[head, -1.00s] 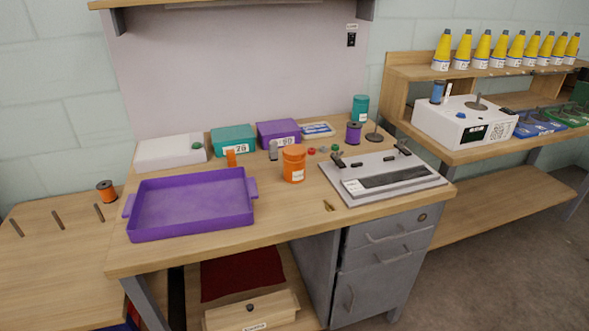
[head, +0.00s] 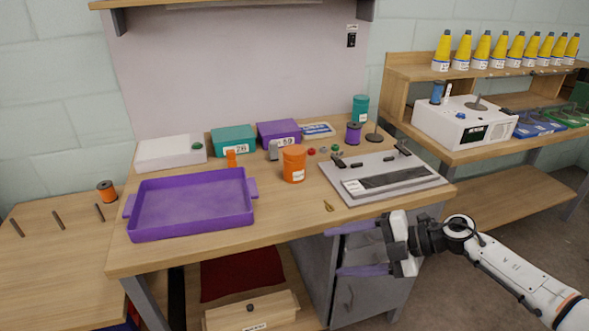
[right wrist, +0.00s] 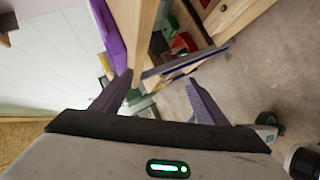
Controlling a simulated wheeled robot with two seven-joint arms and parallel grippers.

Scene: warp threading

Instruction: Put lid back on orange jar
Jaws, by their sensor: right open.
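The orange jar (head: 294,164) stands upright on the wooden workbench, right of the purple tray. A white label shows on its side. I cannot tell from this distance whether its top is open or covered, and I cannot make out a separate lid. My right gripper (head: 336,251) is in front of the bench's front edge, by the grey drawers, below and to the right of the jar. Its two purple fingers are spread with nothing between them. They also show apart in the right wrist view (right wrist: 159,78). My left gripper is not in view.
An empty purple tray (head: 190,205) fills the bench's left part. A grey loom-like device (head: 365,190) stands right of the jar. Teal (head: 233,140) and purple (head: 279,133) boxes stand behind. A small brass-coloured item (head: 328,206) lies near the front edge. The bench directly before the jar is clear.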

